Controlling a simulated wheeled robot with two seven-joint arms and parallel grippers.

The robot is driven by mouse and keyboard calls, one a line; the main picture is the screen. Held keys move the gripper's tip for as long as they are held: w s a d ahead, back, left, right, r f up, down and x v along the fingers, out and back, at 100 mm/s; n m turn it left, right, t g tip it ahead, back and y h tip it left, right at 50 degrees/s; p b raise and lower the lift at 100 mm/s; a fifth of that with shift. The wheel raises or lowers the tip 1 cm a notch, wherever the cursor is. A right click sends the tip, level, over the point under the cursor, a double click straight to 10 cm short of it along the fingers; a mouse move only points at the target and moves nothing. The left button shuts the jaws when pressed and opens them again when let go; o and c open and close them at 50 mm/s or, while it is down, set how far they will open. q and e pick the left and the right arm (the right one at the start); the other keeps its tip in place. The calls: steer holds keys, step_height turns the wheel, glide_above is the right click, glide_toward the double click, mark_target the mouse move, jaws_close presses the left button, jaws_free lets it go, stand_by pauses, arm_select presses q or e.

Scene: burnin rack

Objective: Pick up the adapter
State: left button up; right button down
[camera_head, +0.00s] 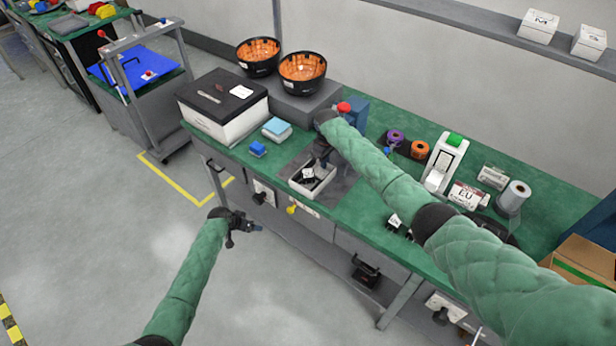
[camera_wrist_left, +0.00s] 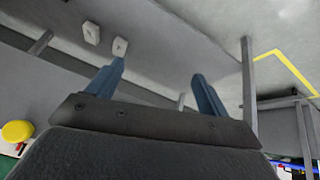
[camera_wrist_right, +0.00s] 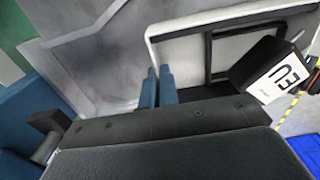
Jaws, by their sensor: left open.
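A black adapter (camera_head: 308,175) with a white label lies in a small open white box (camera_head: 326,184) on the green workbench. My right gripper (camera_head: 322,163) is over the box. Its fingertips (camera_wrist_right: 159,85) are close together with nothing seen between them, left of the adapter and apart from it. My left gripper (camera_head: 258,228) is open and empty, out in front of the bench; its spread fingers show in the left wrist view (camera_wrist_left: 157,90).
Another black item with a white label (camera_head: 395,222) sits near the bench's front edge. Behind the box stand a grey block (camera_head: 300,104), orange-lined bowls (camera_head: 302,70) and a black-lidded box (camera_head: 222,100). A label printer (camera_head: 446,163) and tape rolls stand right.

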arm_select(q)
steer(key=shift+m+t+h, duration=0.3)
steer(key=shift+m+h, duration=0.2)
steer(key=shift+m, duration=0.1)
steer(key=w+r, duration=0.2)
steer(key=r, duration=0.1)
steer(key=w+r, duration=0.2)
steer(key=r, duration=0.2)
steer(key=w+d+r, duration=0.1)
steer(key=w+r, duration=0.2)
steer(key=r, duration=0.1)
steer(key=w+d+r+m+g+h, duration=0.1)
steer(key=w+d+r+m, duration=0.2)
steer(key=r, duration=0.6)
steer(key=w+d+r+m+h, duration=0.15)
steer(key=d+r, duration=0.25)
steer(key=r, duration=0.6)
steer(key=m+g+y, duration=0.3)
steer(key=m+g, duration=0.1)
steer(key=m, duration=0.3)
glide_toward(307, 174)
steer(key=x, duration=0.3)
steer(key=shift+n, duration=0.25)
steer(key=shift+x, duration=3.15)
steer(key=shift+c, duration=0.5)
steer(key=c, duration=0.8)
